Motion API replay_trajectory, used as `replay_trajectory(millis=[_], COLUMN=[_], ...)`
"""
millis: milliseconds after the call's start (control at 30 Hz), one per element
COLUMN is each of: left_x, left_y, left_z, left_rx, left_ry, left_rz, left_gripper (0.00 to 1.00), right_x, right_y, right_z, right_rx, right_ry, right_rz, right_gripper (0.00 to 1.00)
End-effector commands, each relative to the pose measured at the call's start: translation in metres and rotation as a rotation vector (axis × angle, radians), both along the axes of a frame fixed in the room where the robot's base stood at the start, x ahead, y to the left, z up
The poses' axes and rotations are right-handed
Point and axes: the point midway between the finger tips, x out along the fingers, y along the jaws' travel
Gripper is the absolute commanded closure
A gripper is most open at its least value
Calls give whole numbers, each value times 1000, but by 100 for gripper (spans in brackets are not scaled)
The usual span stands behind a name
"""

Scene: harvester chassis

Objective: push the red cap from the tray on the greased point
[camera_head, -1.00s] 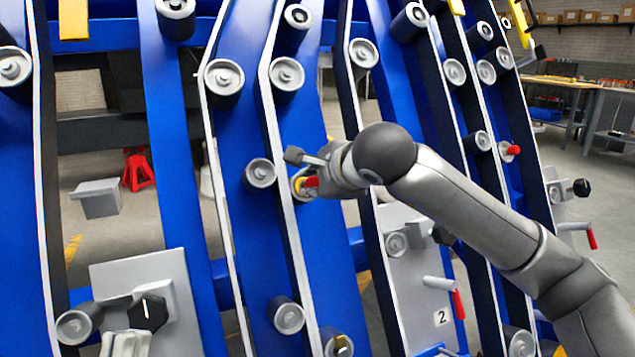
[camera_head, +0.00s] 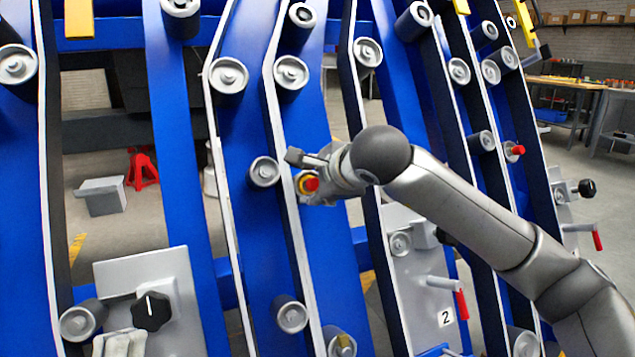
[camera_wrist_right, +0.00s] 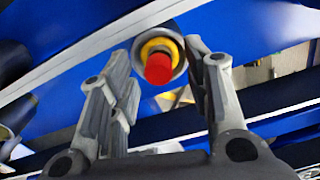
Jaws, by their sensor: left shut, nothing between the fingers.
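The red cap (camera_head: 310,184) sits against a yellow greased point (camera_head: 301,179) on a roller end at the middle beam. In the right wrist view the red cap (camera_wrist_right: 158,69) stands in front of the yellow ring (camera_wrist_right: 160,45), centred on it; how deep it sits cannot be told. My right gripper (camera_head: 312,168) is beside the cap. Its fingers (camera_wrist_right: 165,85) are spread wide, with the cap beyond the gap and no finger touching it. My left gripper (camera_head: 120,343) is shut and empty at the bottom left, partly cut off. No tray can be made out.
Blue beams with grey rollers surround my right arm closely. A grey panel with a black knob (camera_head: 151,311) is near my left gripper. Another red cap (camera_head: 514,150) is on a roller to the right. Red-tipped levers (camera_head: 462,304) stick out at the lower right.

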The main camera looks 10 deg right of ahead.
Motion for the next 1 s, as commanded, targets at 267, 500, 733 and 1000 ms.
replay_trajectory(millis=[267,500,733,1000], left_x=[2,1,1,1], left_y=[1,1,0,0], left_z=[-1,0,-1,0], left_rx=[1,2,2,2], left_ry=[5,4,4,3], left_rz=[4,2,2,2], left_gripper=[100,100,100,100], right_x=[-3,-36,-77,-101], right_y=[-1,-7,-16,-20], right_z=[2,23,46,59], right_rx=[1,0,-1,0], right_ry=[-1,-5,-4,0], right_rz=[1,0,0,0], right_gripper=[55,55,55,55])
